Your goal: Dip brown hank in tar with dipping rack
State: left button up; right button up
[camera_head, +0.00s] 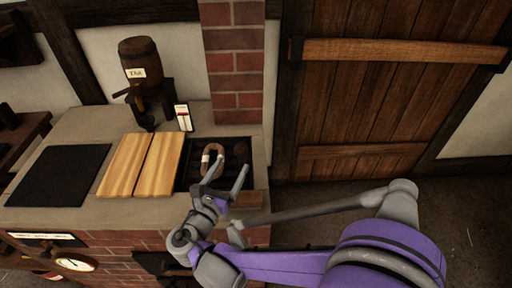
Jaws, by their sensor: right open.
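The brown hank (210,151), with a pale band on it, shows at the dark recessed tar trough (183,181) in the counter. My right gripper (227,172) is open at the trough, its two fingers spread close to the hank. I cannot tell whether a finger touches the hank. A dark shape lies in the trough to the right of the hank; I cannot make out whether it is part of a dipping rack. My left gripper is not in view.
Two wooden boards (140,165) lie left of the trough, with a black mat (60,174) beyond them. A tar barrel (141,61) on a dark stand and a small gauge card (183,117) are behind. A brick pillar (233,65) rises at the back.

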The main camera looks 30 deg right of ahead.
aim_at(243, 145)
jog(key=shift+w+d, duration=0.15)
jog(key=shift+d, duration=0.2)
jog(key=x, duration=1)
jog(key=shift+w+d, duration=0.1)
jog(key=shift+w, duration=0.15)
jog(key=shift+c, duration=0.2)
grip_shut()
